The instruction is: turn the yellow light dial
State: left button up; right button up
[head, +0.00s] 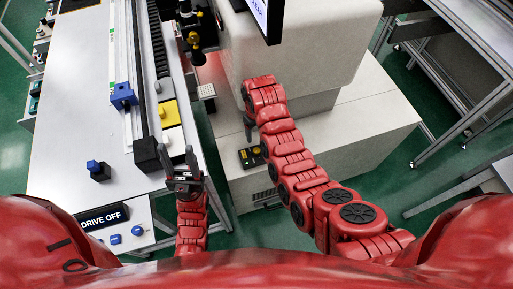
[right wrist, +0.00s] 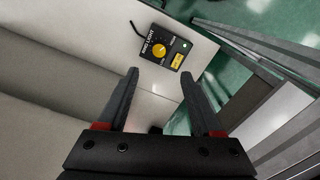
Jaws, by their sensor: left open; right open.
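A small black control box (right wrist: 165,48) lettered "RING LIGHT" lies on the white cabinet top. Its round yellow dial (right wrist: 159,49) and a yellow display (right wrist: 177,61) face up. The box also shows in the head view (head: 251,158), just below my right gripper (head: 248,118). In the right wrist view my right gripper (right wrist: 160,75) is open and empty; the box appears beyond its fingertips, apart from them. In the head view the right fingers are partly hidden by my arm. My left gripper (head: 179,156) is open and empty beside the machine rail.
A white machine housing (head: 310,50) stands behind the box on the cabinet (head: 370,125). A bench with a rail (head: 70,110), blue and yellow blocks lies at left. A "DRIVE OFF" panel (head: 103,217) is in front. Metal frames (head: 465,60) stand at right.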

aim_at(257, 150)
jog(key=f+b, duration=0.3)
jog(key=f, duration=0.3)
jog(key=f+b, duration=0.2)
jog(key=f, duration=0.4)
jog(key=shift+w+f+b, duration=0.2)
jog(key=shift+f+b, duration=0.1)
jog(key=shift+b, duration=0.1)
jog(key=shift+c, duration=0.6)
grip_shut()
